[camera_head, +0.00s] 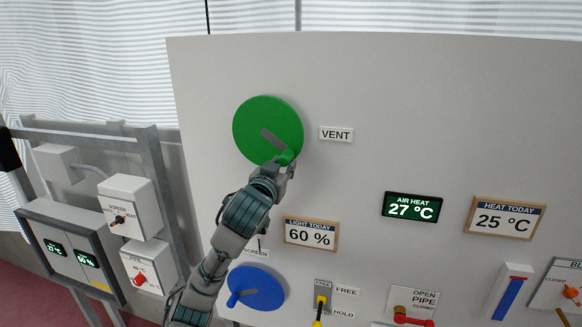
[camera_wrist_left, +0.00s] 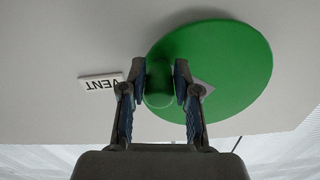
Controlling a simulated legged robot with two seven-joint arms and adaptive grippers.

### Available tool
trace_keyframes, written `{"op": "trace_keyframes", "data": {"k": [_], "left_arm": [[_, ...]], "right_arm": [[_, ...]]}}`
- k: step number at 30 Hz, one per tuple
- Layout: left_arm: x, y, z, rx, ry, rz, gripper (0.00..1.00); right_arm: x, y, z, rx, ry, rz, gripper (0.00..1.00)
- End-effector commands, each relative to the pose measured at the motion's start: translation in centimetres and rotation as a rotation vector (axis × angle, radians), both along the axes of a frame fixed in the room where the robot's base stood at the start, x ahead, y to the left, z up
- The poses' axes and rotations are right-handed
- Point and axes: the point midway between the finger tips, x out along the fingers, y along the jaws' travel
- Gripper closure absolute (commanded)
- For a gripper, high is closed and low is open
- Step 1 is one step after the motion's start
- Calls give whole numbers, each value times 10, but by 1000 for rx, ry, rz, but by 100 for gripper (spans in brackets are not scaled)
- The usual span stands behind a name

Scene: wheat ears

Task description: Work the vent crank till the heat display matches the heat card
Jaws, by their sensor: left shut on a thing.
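The vent crank is a green disc (camera_head: 262,122) with a grey bar on its face, on the upper left of the white panel, beside the VENT label (camera_head: 336,134). My left gripper (camera_head: 284,166) is shut on the green knob (camera_head: 286,157) at the disc's lower right edge. In the left wrist view the gripper (camera_wrist_left: 161,84) has its fingers on both sides of the green knob. The heat display (camera_head: 411,207) reads AIR HEAT 27 °C. The heat card (camera_head: 505,218) reads HEAT TODAY 25 °C. My right gripper is not in view.
Below are a light card (camera_head: 311,233) reading 60 %, a blue disc (camera_head: 256,288), a yellow FREE/HOLD lever (camera_head: 321,303), a red pipe handle (camera_head: 412,318) and a blue slider or gauge (camera_head: 508,298). Grey frames with boxes (camera_head: 128,205) stand at left.

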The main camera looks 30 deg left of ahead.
Motion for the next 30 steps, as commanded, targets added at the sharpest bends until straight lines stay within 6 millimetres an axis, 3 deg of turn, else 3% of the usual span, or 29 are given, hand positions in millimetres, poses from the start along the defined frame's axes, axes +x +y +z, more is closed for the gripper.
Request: {"op": "trace_keyframes", "data": {"k": [1,6,7,9,10,30], "left_arm": [[-3,9,6,-6,-13,21,100],[-3,9,6,-6,-14,21,100],[-3,9,6,-6,-13,20,64],[-3,9,6,-6,-14,20,47],[-3,8,6,-5,-14,20,43],[-1,-6,6,3,-11,11,43]], "right_arm": [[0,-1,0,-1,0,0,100],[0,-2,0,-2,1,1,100],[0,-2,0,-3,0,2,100],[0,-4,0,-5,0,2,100],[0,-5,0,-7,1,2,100],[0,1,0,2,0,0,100]]}}
